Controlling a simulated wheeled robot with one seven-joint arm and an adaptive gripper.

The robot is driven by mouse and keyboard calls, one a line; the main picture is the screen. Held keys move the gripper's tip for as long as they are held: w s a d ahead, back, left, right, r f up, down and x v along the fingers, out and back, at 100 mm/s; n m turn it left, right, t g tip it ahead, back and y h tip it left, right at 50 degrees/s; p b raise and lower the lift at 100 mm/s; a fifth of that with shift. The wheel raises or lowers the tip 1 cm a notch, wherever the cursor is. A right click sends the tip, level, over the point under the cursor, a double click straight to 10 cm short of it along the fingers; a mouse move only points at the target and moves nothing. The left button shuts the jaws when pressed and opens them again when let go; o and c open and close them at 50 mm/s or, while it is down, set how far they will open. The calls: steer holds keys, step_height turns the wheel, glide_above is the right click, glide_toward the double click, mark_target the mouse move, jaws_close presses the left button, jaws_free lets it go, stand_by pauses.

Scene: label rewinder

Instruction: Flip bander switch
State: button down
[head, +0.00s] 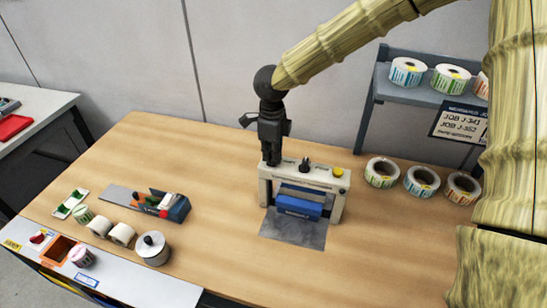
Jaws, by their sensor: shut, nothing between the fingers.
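The bander (342,190) is a cream arch-shaped machine standing on a grey plate on the wooden table, with a blue block inside its opening. Its top bar carries a small black knob or switch (305,165) near the middle and a yellow button (338,172) at the right. My gripper (271,161) points down at the left end of the top bar. It is shut and empty, with its fingertips at or just above the bar. Whether they touch it cannot be told. The gripper hides the part of the bar behind it.
A blue tape dispenser (178,208), several small rolls and a round metal weight (152,248) lie on the left of the table (225,160). Label rolls (382,172) stand at the right, below a grey shelf (408,93). The table is clear between dispenser and bander.

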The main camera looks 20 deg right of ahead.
steer(key=shift+r+p, duration=3.45)
steer(key=shift+p, duration=0.2)
